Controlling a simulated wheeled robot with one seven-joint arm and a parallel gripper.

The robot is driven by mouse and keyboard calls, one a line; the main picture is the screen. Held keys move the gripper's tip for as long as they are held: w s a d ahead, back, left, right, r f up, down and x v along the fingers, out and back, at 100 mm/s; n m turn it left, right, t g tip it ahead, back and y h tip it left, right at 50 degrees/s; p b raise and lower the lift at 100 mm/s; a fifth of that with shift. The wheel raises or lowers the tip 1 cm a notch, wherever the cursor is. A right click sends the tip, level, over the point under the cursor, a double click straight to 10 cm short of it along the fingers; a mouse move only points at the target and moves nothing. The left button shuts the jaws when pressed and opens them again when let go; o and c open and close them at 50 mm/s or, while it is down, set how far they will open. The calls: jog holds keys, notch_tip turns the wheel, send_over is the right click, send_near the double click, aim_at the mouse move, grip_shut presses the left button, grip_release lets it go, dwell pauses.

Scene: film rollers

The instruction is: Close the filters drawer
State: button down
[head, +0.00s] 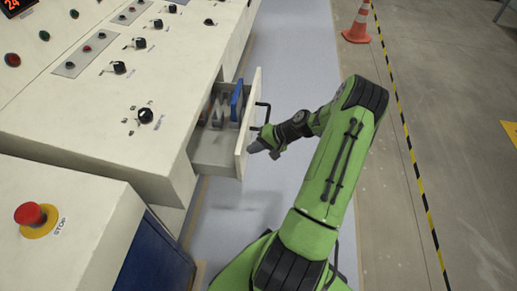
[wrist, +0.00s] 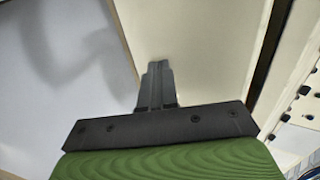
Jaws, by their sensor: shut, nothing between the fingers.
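The filters drawer (head: 216,153) stands pulled out from the cream console in the head view, with a blue item and grey items inside. Its front panel (head: 248,122) faces right and has a dark handle (head: 262,113). My gripper (head: 254,147) is at the outer side of the panel, near its lower end and below the handle. In the wrist view my gripper (wrist: 158,66) is shut, its fingers together with nothing between them, against or just in front of the pale panel (wrist: 196,45). I cannot tell whether the fingertips touch it.
The console (head: 75,110) with knobs and buttons fills the left. A red stop button (head: 35,214) sits on the nearer cabinet. The grey floor beside the drawer is clear.

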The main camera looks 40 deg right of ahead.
jog(key=w+a, duration=0.3)
jog(key=w, duration=0.1)
jog(key=w+a, duration=0.3)
jog(key=w, duration=0.2)
jog(key=w+a, duration=0.4)
jog(key=shift+w, duration=0.15)
jog(key=shift+w+a, duration=0.1)
jog(key=shift+a, duration=0.05)
jog(key=shift+a+r, duration=0.15)
